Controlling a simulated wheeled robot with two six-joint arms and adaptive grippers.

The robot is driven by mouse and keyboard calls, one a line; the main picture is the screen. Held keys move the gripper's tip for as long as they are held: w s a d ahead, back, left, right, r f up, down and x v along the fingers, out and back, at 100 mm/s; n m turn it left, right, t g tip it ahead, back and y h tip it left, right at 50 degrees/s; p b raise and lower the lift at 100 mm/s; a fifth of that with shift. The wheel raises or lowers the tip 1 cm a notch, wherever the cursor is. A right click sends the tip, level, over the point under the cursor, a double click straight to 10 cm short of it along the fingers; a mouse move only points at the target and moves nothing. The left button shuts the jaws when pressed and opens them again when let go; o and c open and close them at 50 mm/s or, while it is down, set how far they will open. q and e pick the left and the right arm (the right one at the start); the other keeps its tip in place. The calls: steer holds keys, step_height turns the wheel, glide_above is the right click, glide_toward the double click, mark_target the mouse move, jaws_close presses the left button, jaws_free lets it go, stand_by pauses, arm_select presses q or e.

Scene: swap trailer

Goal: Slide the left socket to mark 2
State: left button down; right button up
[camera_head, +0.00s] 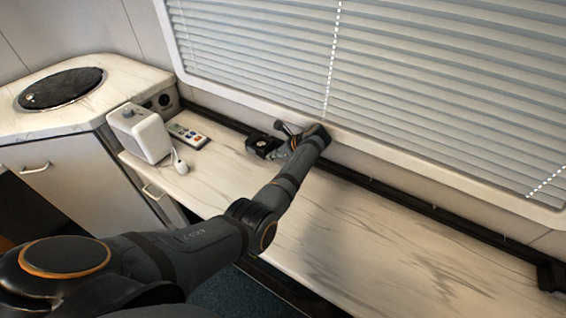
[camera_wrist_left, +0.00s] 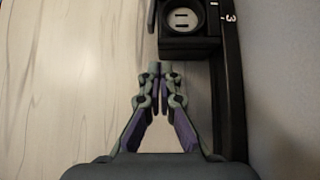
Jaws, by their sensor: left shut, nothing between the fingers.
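The left socket (camera_head: 262,146) is a black block with a round outlet face on the black rail along the back of the counter. In the left wrist view the socket (camera_wrist_left: 184,18) shows at the top, beside a white numeral 3 on the rail. My left gripper (camera_head: 287,130) is at the back of the counter, close to the socket's right side. In the left wrist view my left gripper (camera_wrist_left: 160,70) is shut and empty, its fingertips just short of the socket's near edge. Mark 2 cannot be made out. My right gripper is not in view.
The black rail (camera_head: 432,210) runs along the wall under the window blind. A second black socket (camera_head: 551,275) sits at its right end. A white box-shaped device (camera_head: 140,133) and a remote (camera_head: 188,136) stand left of the gripper. The counter's middle (camera_head: 385,245) is clear.

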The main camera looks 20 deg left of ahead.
mark_target(252, 147)
arm_select(q)
steer(key=shift+a, duration=0.45)
steer(key=shift+a, duration=0.3)
steer(key=a, duration=0.2)
steer(key=a+p, duration=0.1)
steer(key=a, duration=0.1)
steer(key=w+a, duration=0.1)
steer(key=a, duration=0.2)
steer(key=shift+r, duration=0.1)
steer(key=a+b, duration=0.1)
steer(key=a, duration=0.2)
steer(key=w+a, duration=0.1)
steer(key=a, duration=0.2)
steer(key=a+b, duration=0.1)
steer(key=a, duration=0.3)
steer(key=shift+w+f+b, duration=0.2)
steer(key=shift+w+b, duration=0.05)
steer(key=shift+b, duration=0.1)
steer(key=shift+w+a+r, duration=0.1)
steer(key=shift+a, duration=0.3)
